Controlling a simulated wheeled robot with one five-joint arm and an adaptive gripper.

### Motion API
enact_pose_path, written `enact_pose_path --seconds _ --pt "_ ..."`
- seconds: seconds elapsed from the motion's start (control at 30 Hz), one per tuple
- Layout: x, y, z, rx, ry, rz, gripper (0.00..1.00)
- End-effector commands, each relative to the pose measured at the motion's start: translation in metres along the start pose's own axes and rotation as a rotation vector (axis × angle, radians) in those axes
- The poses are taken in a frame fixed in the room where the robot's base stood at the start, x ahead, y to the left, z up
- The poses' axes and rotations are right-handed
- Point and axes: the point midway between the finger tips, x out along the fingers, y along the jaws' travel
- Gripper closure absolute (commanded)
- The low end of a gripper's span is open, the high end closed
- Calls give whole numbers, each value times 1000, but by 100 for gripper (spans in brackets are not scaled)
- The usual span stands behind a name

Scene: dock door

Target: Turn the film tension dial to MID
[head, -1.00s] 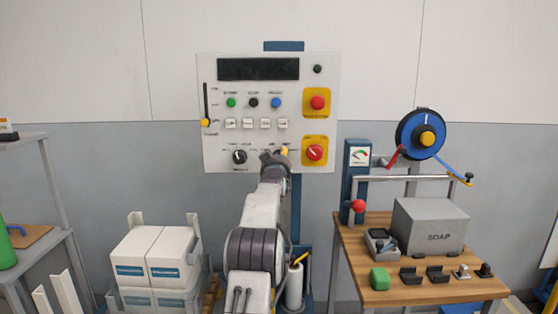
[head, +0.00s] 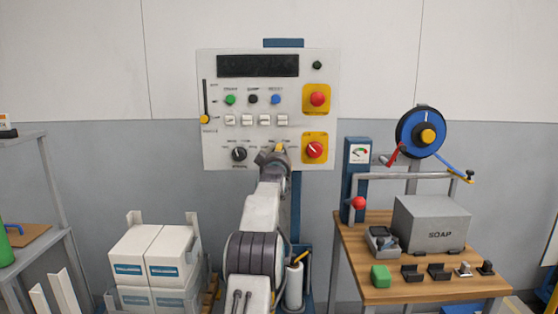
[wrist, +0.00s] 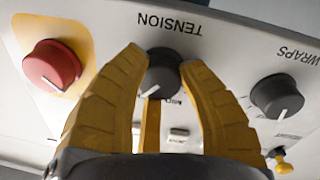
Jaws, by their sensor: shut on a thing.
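The film tension dial (wrist: 162,76) is a dark round knob under the upside-down word TENSION in the wrist view. My gripper (wrist: 164,62) has its yellow fingers shut on the dial, one on each side. The dial's white pointer line (wrist: 150,91) points down and a little left in that view. The MID label (wrist: 172,101), partly hidden, is just below the dial, right of the pointer's tip. In the head view my gripper (head: 274,153) is at the lower part of the white control panel (head: 215,75) and hides the dial.
The dark WRAPS dial (wrist: 278,97) is beside the right finger in the wrist view. A red knob (wrist: 52,67) on a yellow plate is left of the fingers. A wooden table (head: 420,293) with a grey SOAP box (head: 432,222) stands right. White boxes (head: 150,250) stand left.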

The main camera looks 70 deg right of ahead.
Motion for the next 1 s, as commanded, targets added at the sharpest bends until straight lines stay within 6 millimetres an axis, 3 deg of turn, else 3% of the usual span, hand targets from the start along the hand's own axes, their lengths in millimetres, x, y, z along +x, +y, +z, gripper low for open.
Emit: enact_pose_path --seconds 0.4,1.0 --pt "0 -1 -2 -247 21 10 96" --pt "0 -2 -4 -313 26 13 96"
